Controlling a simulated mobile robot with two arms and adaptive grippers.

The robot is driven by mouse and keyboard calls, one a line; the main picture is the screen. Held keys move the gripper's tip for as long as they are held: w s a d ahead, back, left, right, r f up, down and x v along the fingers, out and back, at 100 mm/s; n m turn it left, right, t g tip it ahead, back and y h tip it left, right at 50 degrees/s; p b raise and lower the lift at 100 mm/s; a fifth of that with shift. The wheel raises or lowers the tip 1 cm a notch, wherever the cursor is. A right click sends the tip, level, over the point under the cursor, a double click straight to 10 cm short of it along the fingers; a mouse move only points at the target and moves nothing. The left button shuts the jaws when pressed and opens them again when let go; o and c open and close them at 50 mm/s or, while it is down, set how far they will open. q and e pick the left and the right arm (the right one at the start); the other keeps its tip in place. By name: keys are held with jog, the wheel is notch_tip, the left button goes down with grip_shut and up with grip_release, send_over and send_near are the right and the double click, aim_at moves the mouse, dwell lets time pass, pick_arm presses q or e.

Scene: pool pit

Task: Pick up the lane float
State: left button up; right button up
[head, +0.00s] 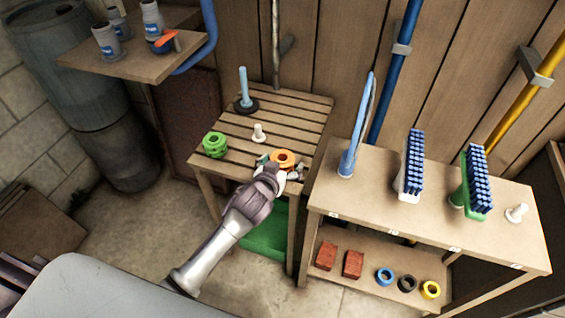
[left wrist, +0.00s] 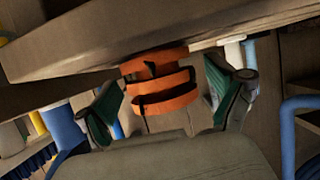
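An orange ringed lane float (head: 283,158) stands near the front right edge of the slatted table (head: 290,115). A green ringed float (head: 215,144) stands at the table's front left. My left gripper (head: 279,171) is at the front edge beside the orange float. In the left wrist view, the orange float (left wrist: 162,92) shows between the two green-padded fingers of my left gripper (left wrist: 167,100). The fingers are spread, with a visible gap on each side of the float. In the head view my gripper hides part of the float's front. My right gripper is not in view.
A blue post on a dark base (head: 246,103) and a white peg (head: 259,133) stand on the slatted table. To the right, a shelf unit (head: 385,187) holds brushes, with bricks and rings below. A wall shelf (head: 135,63) hangs at upper left.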

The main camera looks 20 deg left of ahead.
pick_arm(q)
jog(key=c, duration=1.1)
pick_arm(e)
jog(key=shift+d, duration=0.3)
pick_arm(q)
jog(key=shift+r, duration=0.1)
notch_tip(320, 180, up, 10)
jog(key=shift+f+p, duration=0.1)
jog(key=shift+p, duration=0.6)
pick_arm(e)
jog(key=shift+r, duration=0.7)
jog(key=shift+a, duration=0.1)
pick_arm(q)
jog(key=shift+p, duration=0.35)
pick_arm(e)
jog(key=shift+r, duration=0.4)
